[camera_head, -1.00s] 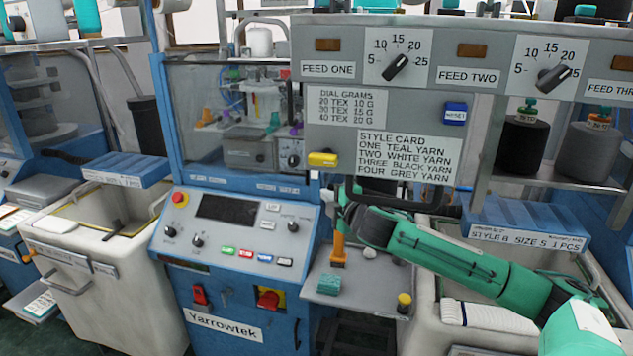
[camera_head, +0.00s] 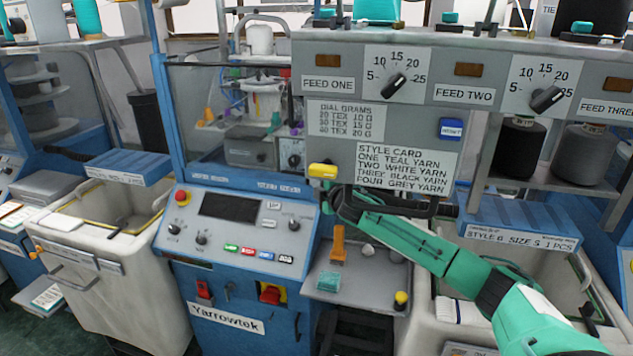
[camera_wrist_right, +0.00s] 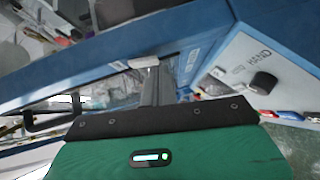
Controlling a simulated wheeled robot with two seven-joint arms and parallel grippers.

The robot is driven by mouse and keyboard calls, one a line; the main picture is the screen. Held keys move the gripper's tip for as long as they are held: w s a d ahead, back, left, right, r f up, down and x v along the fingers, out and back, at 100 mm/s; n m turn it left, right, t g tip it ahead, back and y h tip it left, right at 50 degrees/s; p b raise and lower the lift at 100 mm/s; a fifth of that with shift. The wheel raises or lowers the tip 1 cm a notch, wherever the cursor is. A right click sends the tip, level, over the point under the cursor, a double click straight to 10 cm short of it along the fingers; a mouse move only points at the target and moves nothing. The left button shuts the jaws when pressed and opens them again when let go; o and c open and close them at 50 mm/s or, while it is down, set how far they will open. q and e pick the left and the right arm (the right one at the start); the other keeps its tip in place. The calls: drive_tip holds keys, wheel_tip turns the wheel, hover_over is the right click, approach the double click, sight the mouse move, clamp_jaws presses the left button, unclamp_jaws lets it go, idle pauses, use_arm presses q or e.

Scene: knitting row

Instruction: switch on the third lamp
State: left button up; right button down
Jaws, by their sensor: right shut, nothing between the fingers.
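Three brown-amber lamps sit in a row on the grey overhead panel. The third lamp (camera_head: 618,84) is above the FEED THREE label at the right edge and looks dull. The FEED ONE lamp (camera_head: 356,82) and FEED TWO lamp (camera_head: 468,69) look dull too. My right arm reaches in from the lower right. Its gripper, under the panel's left lower corner by the yellow part (camera_head: 322,171), is small and partly hidden in the head view. In the right wrist view the right gripper (camera_wrist_right: 145,66) is shut and empty, close to a blue frame. My left gripper is out of view.
Black dial knobs stand beside the lamps, for feed one (camera_head: 394,86) and feed two (camera_head: 547,99). A blue button (camera_head: 451,129) is on the panel's face. A control console (camera_head: 232,235) stands below left. Yarn cones (camera_head: 585,155) fill the shelf at right.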

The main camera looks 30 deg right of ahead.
drive_tip(key=shift+w+d+f+n+b, duration=0.1)
drive_tip(key=shift+w+d+n+b, duration=0.15)
drive_tip(key=shift+b, duration=0.7)
drive_tip(key=shift+s, duration=0.2)
drive_tip(key=s+a+b, duration=0.1)
drive_tip(key=s+b, duration=0.3)
drive_tip(key=s, duration=0.9)
drive_tip(key=shift+s+r+b, duration=0.2)
drive_tip(key=shift+r+b, duration=0.15)
drive_tip(key=shift+a, duration=0.1)
